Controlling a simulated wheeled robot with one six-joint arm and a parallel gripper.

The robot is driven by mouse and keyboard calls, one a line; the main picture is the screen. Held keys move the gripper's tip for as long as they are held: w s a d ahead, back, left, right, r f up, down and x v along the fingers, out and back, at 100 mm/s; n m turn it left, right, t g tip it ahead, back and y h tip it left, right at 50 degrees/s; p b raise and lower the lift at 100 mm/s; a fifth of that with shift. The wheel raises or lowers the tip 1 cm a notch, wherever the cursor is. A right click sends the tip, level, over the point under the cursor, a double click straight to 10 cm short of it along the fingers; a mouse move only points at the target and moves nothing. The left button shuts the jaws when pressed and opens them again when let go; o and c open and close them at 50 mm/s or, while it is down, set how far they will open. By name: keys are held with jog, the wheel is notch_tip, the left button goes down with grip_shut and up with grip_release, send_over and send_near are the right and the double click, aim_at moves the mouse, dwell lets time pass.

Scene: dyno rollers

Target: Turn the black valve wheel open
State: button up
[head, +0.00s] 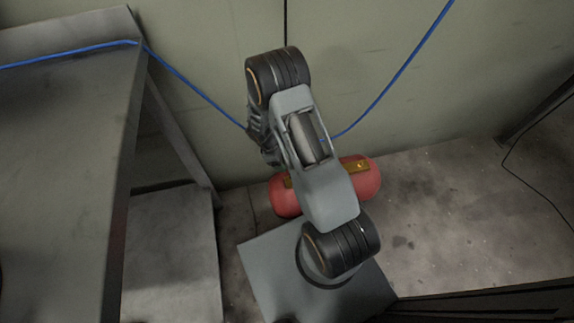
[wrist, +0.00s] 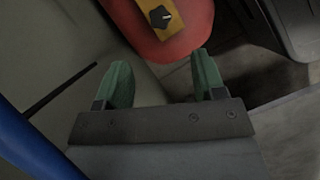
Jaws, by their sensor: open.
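A red tank (head: 366,183) lies on the floor against the wall, partly hidden behind my arm. A brass-coloured plate (head: 354,166) runs along its top. In the wrist view, the tank (wrist: 196,22) is at the top, and the small black valve wheel (wrist: 160,16) sits on its brass plate (wrist: 181,14). The wheel is too small or hidden to make out in the head view. My gripper (wrist: 162,62) is open, with its two green fingers apart and nothing between them. The wheel lies beyond the fingertips, between their lines, and is not touched. The head view hides the gripper behind my arm.
A blue hose (head: 406,65) hangs along the wall (head: 430,100) and passes behind my arm; a blue band (wrist: 30,145) shows at the wrist view's left edge. A grey table (head: 65,150) stands at the left. The floor (head: 455,215) right of the tank is clear.

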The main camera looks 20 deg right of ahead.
jog(key=shift+p+v, duration=0.35)
jog(key=shift+v, duration=1.45)
